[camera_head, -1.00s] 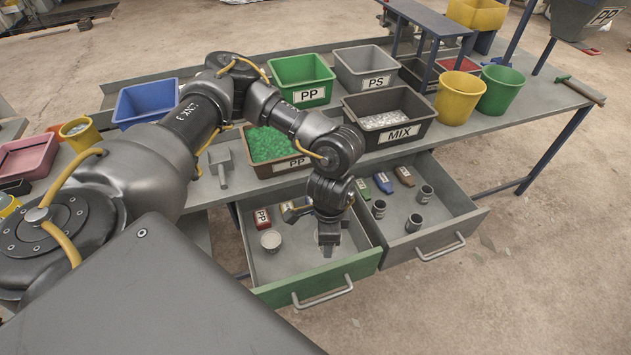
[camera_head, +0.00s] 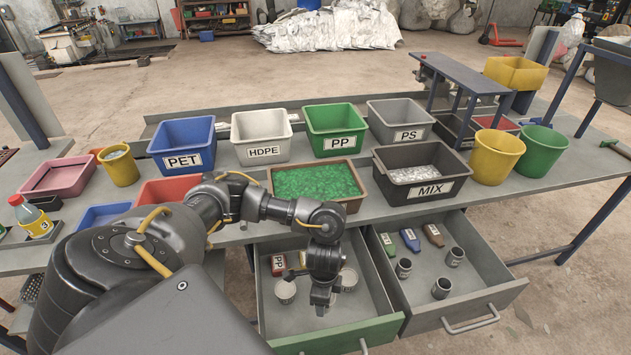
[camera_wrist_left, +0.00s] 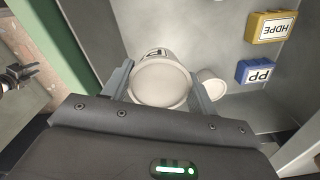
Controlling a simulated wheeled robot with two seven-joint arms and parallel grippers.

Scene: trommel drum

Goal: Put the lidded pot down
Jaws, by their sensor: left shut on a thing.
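My left gripper (camera_head: 320,298) reaches down into the open left drawer. In the wrist view its fingers (camera_wrist_left: 160,88) are shut on a pale pot (camera_wrist_left: 160,82) with a round lid and a partly hidden label. The pot is upright over the drawer's grey floor; I cannot tell whether it touches it. In the head view one pale pot (camera_head: 285,292) stands left of the gripper and another (camera_head: 347,280) shows just right of it; I cannot tell whether that one is held. A dark gripper-like part at the wrist view's left edge may be my right gripper (camera_wrist_left: 18,76); its jaws are unclear.
A red PP block (camera_head: 278,265) lies in the left drawer. The wrist view shows a smaller pot (camera_wrist_left: 211,84), a yellow HDPE block (camera_wrist_left: 270,27) and a blue PP block (camera_wrist_left: 256,72). The right drawer (camera_head: 482,295) is open too. Labelled bins, including MIX (camera_head: 425,190), crowd the bench.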

